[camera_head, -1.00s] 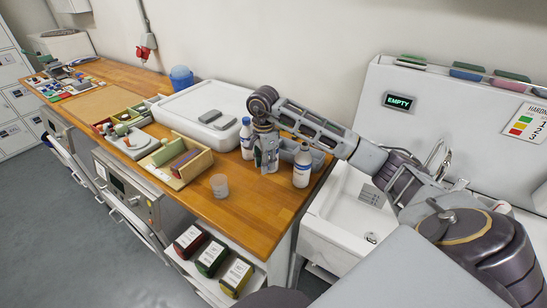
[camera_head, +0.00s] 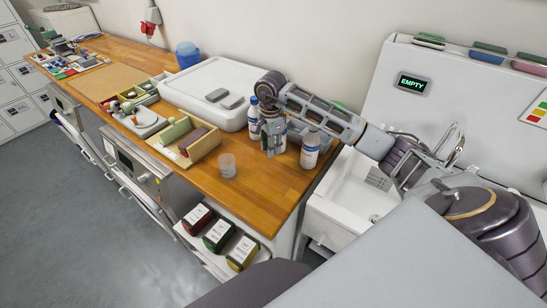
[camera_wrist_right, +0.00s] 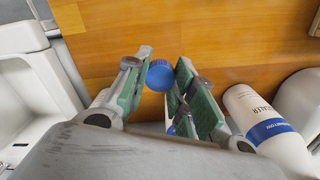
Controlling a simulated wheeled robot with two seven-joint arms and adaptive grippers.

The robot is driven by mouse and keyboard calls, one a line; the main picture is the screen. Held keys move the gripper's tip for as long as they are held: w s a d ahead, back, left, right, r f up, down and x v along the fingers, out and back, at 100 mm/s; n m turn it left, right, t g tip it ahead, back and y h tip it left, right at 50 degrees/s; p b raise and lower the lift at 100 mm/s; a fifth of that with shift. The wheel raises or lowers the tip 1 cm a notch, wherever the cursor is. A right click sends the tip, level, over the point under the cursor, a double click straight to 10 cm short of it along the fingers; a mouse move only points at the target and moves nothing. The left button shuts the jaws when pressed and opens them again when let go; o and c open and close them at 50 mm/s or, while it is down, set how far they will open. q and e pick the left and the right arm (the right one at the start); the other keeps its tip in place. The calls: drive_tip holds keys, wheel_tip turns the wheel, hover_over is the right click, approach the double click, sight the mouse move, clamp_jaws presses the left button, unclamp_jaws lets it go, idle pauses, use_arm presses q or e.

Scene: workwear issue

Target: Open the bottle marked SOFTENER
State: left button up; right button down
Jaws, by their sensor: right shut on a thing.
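My right gripper (camera_head: 271,150) points down over the wooden counter, between two white bottles. In the right wrist view its green-padded fingers (camera_wrist_right: 163,72) are shut on a round blue cap (camera_wrist_right: 160,76). I cannot tell whether the cap sits on a bottle; what is below it is hidden. One white bottle with a blue cap (camera_head: 254,118) stands left of the gripper, another (camera_head: 310,150) stands right of it. I cannot read SOFTENER on any bottle. My left gripper is out of view.
A clear cup (camera_head: 227,165) stands in front of the gripper. The sink (camera_head: 345,205) lies to the right, under a panel reading EMPTY (camera_head: 412,83).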

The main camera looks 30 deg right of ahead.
sight(271, 166)
drive_tip(key=shift+f, duration=1.85)
drive_tip(key=shift+f, duration=0.1)
drive_tip(key=shift+f+p, duration=0.55)
drive_tip(key=shift+f, duration=1.25)
drive_tip(key=shift+f, duration=0.15)
drive_tip(key=c, duration=1.2)
unclamp_jaws()
